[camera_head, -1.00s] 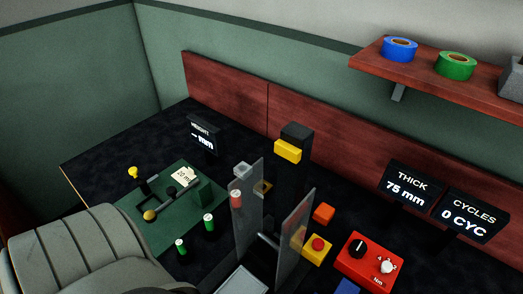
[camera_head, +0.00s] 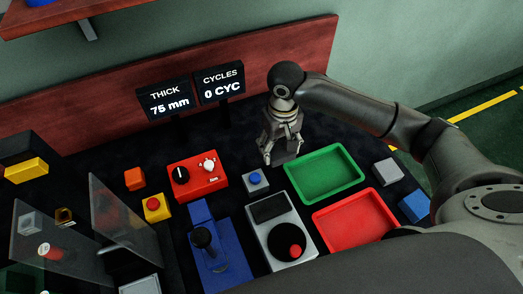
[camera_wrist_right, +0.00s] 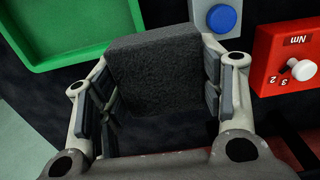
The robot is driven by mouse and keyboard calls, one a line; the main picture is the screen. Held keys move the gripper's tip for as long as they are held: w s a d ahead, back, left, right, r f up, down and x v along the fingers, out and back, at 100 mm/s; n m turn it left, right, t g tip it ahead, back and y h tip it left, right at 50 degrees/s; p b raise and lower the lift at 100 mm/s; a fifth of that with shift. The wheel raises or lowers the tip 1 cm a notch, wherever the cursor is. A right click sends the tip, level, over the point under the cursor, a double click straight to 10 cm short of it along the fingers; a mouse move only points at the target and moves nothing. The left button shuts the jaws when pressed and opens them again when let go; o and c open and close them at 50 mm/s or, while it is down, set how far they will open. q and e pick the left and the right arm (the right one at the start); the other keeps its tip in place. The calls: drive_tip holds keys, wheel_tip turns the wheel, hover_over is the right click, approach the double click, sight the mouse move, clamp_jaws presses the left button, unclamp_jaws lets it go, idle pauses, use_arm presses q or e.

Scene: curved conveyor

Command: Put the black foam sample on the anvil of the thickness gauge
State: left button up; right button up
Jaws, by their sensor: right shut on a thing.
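My right gripper (camera_head: 282,152) is above the bench, left of the green tray. It is shut on a black foam block (camera_wrist_right: 155,75), which shows between its finger pads in the right wrist view. In the head view the block looks dark and partly hidden by the fingers. A blue stand with a dark round upright part (camera_head: 208,240) is at the lower middle; it may be the thickness gauge, but I cannot tell, and I cannot make out its anvil. The THICK display (camera_head: 170,100) reads 75 mm. My left gripper is not in view.
A green tray (camera_head: 348,183) and a red tray (camera_head: 319,219) lie right of a grey device with a red knob (camera_head: 280,212). A blue-button box (camera_head: 255,182) and a red control box (camera_head: 183,186) are nearby. Clear guard panels (camera_head: 124,225) stand at left.

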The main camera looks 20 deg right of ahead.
drive_tip(key=w+f, duration=0.2)
drive_tip(key=w+a+f, duration=0.1)
drive_tip(key=w+f, duration=0.1)
drive_tip(key=w+a+f, duration=0.1)
drive_tip(key=w+f, duration=0.1)
drive_tip(key=shift+f, duration=1.85)
drive_tip(key=o, duration=0.7)
drive_tip(key=shift+f, duration=0.15)
